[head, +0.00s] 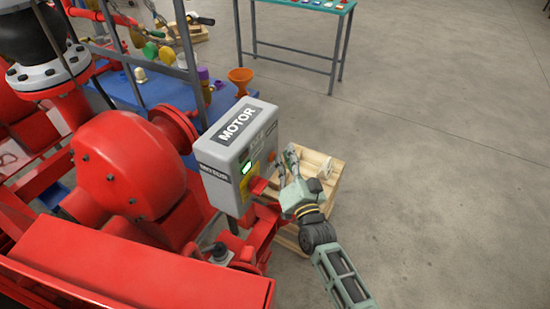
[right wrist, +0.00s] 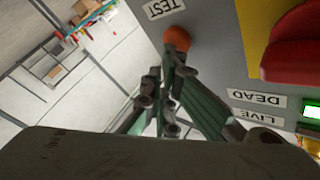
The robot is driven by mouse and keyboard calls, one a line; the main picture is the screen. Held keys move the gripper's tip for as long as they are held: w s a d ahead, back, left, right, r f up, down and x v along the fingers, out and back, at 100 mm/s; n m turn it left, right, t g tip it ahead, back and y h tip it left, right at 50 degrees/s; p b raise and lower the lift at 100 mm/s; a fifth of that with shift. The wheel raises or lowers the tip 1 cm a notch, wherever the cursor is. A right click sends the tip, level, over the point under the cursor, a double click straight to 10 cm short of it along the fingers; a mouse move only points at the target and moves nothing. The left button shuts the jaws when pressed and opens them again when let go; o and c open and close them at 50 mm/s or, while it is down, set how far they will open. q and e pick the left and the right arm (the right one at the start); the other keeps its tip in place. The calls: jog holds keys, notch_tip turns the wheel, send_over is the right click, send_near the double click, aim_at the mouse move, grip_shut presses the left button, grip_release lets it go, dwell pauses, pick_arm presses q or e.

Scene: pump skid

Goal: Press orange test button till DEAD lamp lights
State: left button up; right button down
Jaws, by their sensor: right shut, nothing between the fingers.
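The grey MOTOR box (head: 222,168) stands on the red pump skid. In the right wrist view its face appears upside down. The orange test button (right wrist: 168,47) sits beside the TEST label (right wrist: 163,8). My right gripper (right wrist: 177,42) is shut and empty, its tips right in front of the button and partly covering it; I cannot tell whether they touch or press it. In the head view it is right of the box (head: 287,160). The DEAD label (right wrist: 256,97) and LIVE label (right wrist: 257,115) show. A bright green light (right wrist: 312,113) glows beside them; I cannot tell which label it belongs to.
A red handle (right wrist: 300,45) on a yellow plate is close to the labels. A wooden crate (head: 322,185) stands below my right gripper. A blue surface with an orange funnel (head: 240,80) lies behind the box. A green-topped table (head: 300,4) is farther back. Floor at right is clear.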

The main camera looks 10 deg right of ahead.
jog(key=shift+s+d, duration=0.5)
jog(key=shift+d, duration=0.15)
jog(key=shift+p, duration=0.3)
jog(key=s+d, duration=0.1)
jog(key=d+p, duration=0.1)
jog(key=s+d, duration=0.1)
jog(key=d, duration=0.1)
jog(key=shift+s, duration=0.35)
